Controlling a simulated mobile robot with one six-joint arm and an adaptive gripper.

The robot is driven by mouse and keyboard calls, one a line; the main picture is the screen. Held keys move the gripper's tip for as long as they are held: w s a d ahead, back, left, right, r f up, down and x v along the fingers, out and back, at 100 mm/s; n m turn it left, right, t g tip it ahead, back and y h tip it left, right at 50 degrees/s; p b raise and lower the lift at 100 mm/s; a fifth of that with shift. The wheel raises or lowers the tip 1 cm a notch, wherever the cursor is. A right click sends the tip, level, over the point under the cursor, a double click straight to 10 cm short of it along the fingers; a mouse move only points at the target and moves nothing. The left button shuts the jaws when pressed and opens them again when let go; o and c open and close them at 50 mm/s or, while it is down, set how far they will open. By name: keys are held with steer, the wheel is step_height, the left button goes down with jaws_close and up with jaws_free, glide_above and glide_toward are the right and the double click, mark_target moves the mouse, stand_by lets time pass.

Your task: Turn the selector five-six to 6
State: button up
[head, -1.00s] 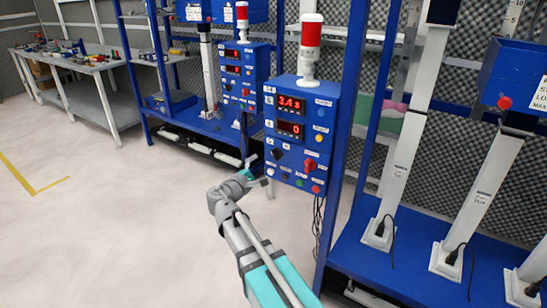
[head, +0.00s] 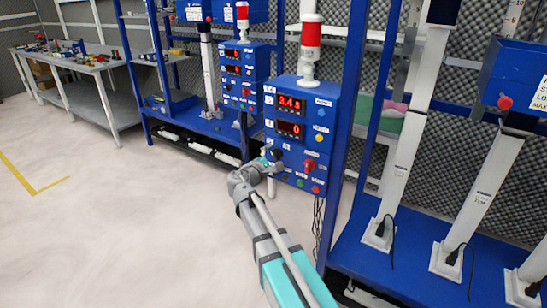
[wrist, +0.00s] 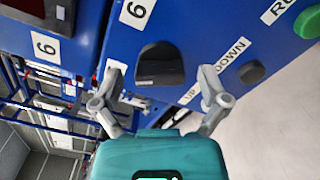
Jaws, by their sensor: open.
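The selector is a black knob (wrist: 160,65) on the blue control box, seen close up in the wrist view. A white label reading 6 (wrist: 137,12) lies above it, a little to the left. In the head view the box (head: 325,100) stands right of centre, and the knob (head: 277,154) is at its lower left, partly behind my gripper. My gripper (wrist: 162,82) is open, its two fingers on either side of the knob. I cannot tell whether they touch it. Which way the knob points is unclear.
A dark round button (wrist: 252,72) and a green button (wrist: 308,22) lie right of the knob in the wrist view. A red knob (head: 310,165) is beside it on the box. A blue post (head: 350,120) stands right of the box. The floor at left is clear.

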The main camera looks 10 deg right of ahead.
steer(key=c, duration=1.2)
steer(key=shift+o, duration=0.2)
steer(key=shift+m, duration=0.4)
steer(key=m, duration=1.1)
steer(key=o, duration=1.2)
steer(key=shift+c, duration=0.2)
